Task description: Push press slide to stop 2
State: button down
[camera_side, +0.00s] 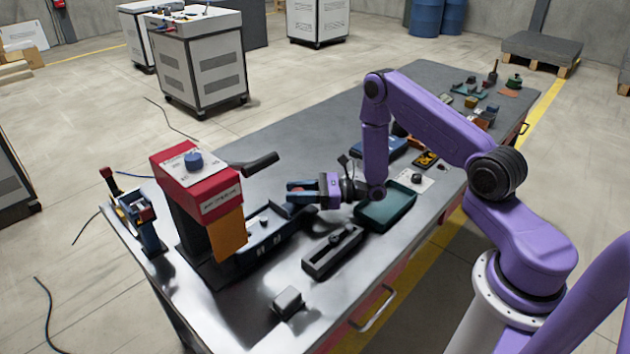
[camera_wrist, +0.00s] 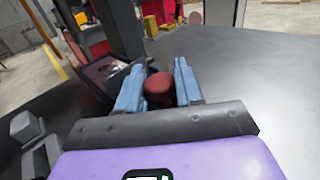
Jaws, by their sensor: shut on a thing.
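The press (camera_side: 197,188) stands at the left of the bench, with a red head, a blue knob on top and an orange front guard. Its dark slide (camera_side: 268,238) runs from under the guard toward my gripper (camera_side: 291,190). In the wrist view my gripper (camera_wrist: 160,75) has its blue fingers on either side of a red round knob (camera_wrist: 159,90), and is shut on it. The knob is hidden by the fingers in the side view. The numbered stops cannot be made out.
A dark slotted block (camera_side: 333,250) and a small grey block (camera_side: 288,302) lie in front of the slide. A teal tray (camera_side: 386,206) sits to the right, close by my arm. A blue-and-black fixture (camera_side: 143,220) stands at the bench's left edge. Bare metal lies in front.

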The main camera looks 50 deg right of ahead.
aim_at(263, 220)
jog(key=a, duration=1.2)
jog(key=shift+a+r, duration=0.25)
jog(key=c, duration=0.8)
grip_release()
jog(key=shift+d, duration=0.1)
jog(key=shift+f, duration=0.1)
jog(key=shift+s+d, duration=0.15)
jog(key=shift+d, duration=0.1)
jog(key=v, duration=0.7)
jog(key=shift+a, duration=0.1)
